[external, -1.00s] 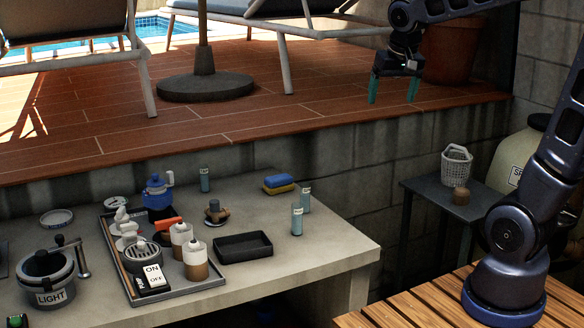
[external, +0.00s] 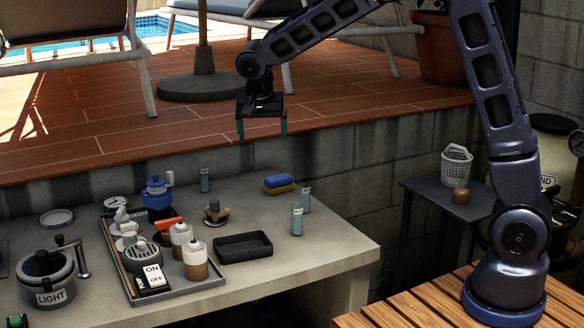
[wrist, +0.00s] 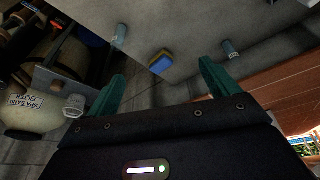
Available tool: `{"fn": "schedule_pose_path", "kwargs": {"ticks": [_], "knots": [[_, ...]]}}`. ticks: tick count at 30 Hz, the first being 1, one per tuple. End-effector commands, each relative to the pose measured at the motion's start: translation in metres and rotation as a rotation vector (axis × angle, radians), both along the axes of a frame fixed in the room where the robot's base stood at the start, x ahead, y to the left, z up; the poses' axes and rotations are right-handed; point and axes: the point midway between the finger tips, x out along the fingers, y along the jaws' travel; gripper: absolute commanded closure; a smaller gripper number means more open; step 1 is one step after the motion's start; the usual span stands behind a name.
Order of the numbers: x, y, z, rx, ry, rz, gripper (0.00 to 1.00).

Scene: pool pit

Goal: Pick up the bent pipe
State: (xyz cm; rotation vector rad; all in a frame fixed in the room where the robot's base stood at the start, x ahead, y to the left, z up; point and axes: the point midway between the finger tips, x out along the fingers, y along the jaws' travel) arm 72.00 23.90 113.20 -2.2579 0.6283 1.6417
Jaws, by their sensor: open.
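A dark grey bent pipe (external: 81,260) appears to stand on the stone counter (external: 320,255), just right of the pot labelled LIGHT at the left; I cannot tell whether it touches the pot. The pipe cannot be made out in the wrist view. My gripper (external: 262,132) is open and empty, its green fingers pointing down. In the picture it is above the back of the counter, well up and to the right of the pipe.
A grey tray (external: 207,287) with bottles and a switch box lies right of the pipe. A blue kettle-like item (external: 157,196), a black tray (external: 243,247), a blue-yellow sponge (external: 279,184) and small cylinders (external: 297,220) also stand there. A basket (external: 456,166) is on a side table.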

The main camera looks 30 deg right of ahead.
Motion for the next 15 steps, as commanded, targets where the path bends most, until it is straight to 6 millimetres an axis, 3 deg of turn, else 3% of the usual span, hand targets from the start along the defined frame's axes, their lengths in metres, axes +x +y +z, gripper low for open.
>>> {"fn": "schedule_pose_path", "kwargs": {"ticks": [1,9,15], "knots": [[0.005,0.019,-0.014,-0.007,-0.002,-0.008,0.13],[0.019,0.105,-0.077,-0.023,-0.039,-0.075,0.13],[0.020,0.143,-0.108,-0.026,-0.062,-0.108,0.13]]}}
